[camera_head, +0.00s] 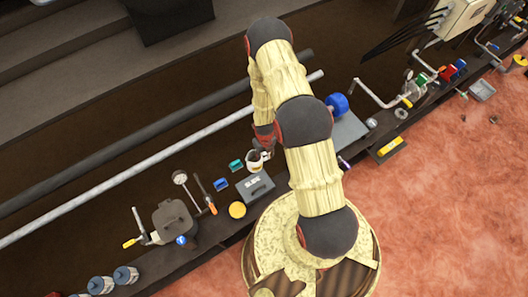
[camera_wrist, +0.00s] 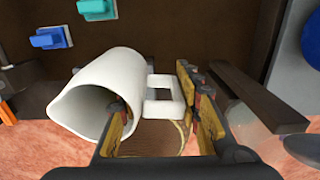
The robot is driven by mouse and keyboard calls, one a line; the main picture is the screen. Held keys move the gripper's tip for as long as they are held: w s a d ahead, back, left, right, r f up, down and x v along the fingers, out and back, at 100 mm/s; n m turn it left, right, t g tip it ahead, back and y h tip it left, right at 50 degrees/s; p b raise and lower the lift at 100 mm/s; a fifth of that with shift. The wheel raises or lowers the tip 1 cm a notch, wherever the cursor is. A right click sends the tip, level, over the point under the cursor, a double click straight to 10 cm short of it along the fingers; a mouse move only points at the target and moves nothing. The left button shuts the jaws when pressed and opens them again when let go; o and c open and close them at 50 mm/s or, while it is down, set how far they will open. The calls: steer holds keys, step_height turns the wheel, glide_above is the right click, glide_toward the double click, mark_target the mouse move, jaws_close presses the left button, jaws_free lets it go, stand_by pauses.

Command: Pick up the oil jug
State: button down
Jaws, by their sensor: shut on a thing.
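The oil jug is a white spouted vessel with a square handle. In the wrist view the jug (camera_wrist: 95,85) lies tilted across the left and middle, its dark mouth turned toward the lower left. My gripper (camera_wrist: 157,98) is shut on the jug at its handle side, with one finger by the mouth and the other beside the handle. In the head view the jug (camera_head: 254,163) shows small under my gripper (camera_head: 265,148), above the dark bench. The exact contact of the fingers is partly hidden.
A grey box (camera_head: 257,187), a yellow disc (camera_head: 237,210), and teal (camera_head: 236,165) and blue (camera_head: 221,184) blocks are near the jug. A gauge (camera_head: 180,178) and dark pot (camera_head: 173,218) stand left. A pale pipe (camera_head: 130,180) runs behind. Open reddish floor lies right.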

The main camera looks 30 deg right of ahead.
steer(key=shift+s+a+r, duration=0.2)
steer(key=shift+s+r, duration=0.05)
steer(key=shift+s, duration=0.2)
stand_by(0.5)
stand_by(2.3)
